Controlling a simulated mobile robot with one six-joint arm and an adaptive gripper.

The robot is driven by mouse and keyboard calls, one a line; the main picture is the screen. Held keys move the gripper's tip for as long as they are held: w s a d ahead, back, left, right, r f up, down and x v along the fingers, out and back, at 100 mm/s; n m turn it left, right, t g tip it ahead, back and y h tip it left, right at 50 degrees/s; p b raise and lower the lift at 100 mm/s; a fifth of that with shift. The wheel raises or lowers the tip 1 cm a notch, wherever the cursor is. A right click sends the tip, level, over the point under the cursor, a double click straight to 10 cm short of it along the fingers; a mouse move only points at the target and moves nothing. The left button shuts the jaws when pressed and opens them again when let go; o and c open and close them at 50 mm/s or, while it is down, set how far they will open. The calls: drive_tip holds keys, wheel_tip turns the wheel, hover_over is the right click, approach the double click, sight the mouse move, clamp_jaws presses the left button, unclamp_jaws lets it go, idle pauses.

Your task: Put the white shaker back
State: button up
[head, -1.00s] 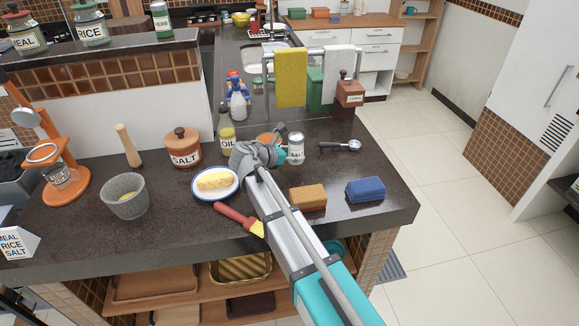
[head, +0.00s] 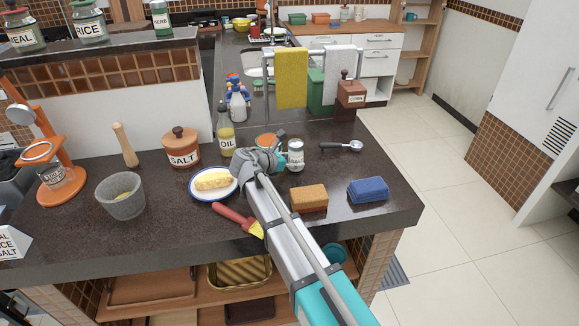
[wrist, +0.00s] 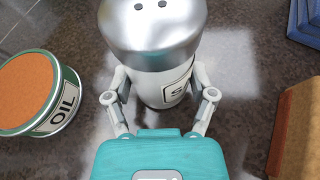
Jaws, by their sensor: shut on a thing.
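The white shaker (head: 296,157), with a silver dome top and a dark-lettered label, is upright at the middle of the dark counter. In the wrist view the shaker (wrist: 163,62) stands between my two fingers. My gripper (head: 281,161) is shut on its body from the near left side. My gripper (wrist: 162,88) has one finger on each side of it in the wrist view. The shaker's lower part is partly hidden, and I cannot tell whether its base touches the counter.
An orange-topped round container (wrist: 35,92) labelled OIL is left of the shaker; the oil bottle (head: 226,137) stands farther left. A brown sponge (head: 309,197), blue sponge (head: 368,189) and portafilter (head: 341,147) lie to the right. A butter plate (head: 206,195) is at left.

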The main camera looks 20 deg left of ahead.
drive_tip(key=shift+f, duration=0.4)
drive_tip(key=shift+f, duration=0.1)
drive_tip(key=o, duration=1.1)
drive_tip(key=shift+o, duration=0.2)
drive_tip(key=shift+r, duration=0.25)
drive_tip(key=shift+s+a+r, duration=0.15)
drive_tip(key=shift+s+a, duration=0.05)
drive_tip(key=shift+s, duration=0.15)
drive_tip(key=p+v, duration=0.4)
drive_tip(key=v, duration=0.7)
